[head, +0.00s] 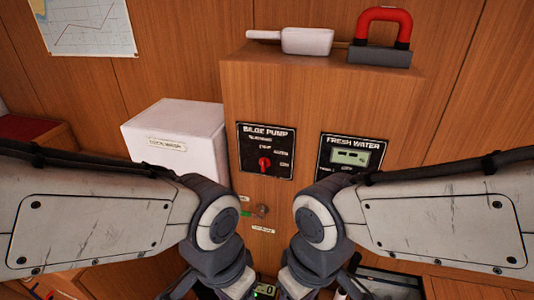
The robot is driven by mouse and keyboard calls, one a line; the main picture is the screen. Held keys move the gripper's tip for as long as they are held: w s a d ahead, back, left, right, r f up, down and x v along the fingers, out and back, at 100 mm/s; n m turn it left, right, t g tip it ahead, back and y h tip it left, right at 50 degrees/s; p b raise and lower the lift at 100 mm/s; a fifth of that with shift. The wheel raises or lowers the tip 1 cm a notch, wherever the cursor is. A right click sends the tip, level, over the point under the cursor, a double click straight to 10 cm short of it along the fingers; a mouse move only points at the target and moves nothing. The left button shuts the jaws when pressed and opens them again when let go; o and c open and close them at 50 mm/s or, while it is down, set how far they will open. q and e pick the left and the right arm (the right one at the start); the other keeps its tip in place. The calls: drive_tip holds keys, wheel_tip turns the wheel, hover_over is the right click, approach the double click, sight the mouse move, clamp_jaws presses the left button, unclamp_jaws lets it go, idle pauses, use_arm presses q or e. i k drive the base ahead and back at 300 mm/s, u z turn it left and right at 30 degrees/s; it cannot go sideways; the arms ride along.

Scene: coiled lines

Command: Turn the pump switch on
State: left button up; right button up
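The black bilge pump panel (250,172) is on the front of the wooden cabinet, left of centre. Its red rotary switch (264,163) sits low in the panel among small position labels, with AUTO and ON apparently at its right. The knob looks roughly upright, but its exact setting is too small to tell. My two arms come in from the left and right and bend downward below the panel. Their lower ends leave the bottom edge of the head view, so the fingers of both grippers are hidden. Nothing touches the switch.
A fresh water panel (350,153) with a lit display is at right, partly covered by my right arm. A white box (178,135) stands at left. A white scoop (306,41) and a red-handled shackle-shaped object (384,22) lie on top. A small knob (262,210) is below the switch.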

sight(265, 162)
drive_tip(key=z, duration=2.15)
drive_tip(key=k, duration=0.9)
drive_tip(key=u, duration=1.65)
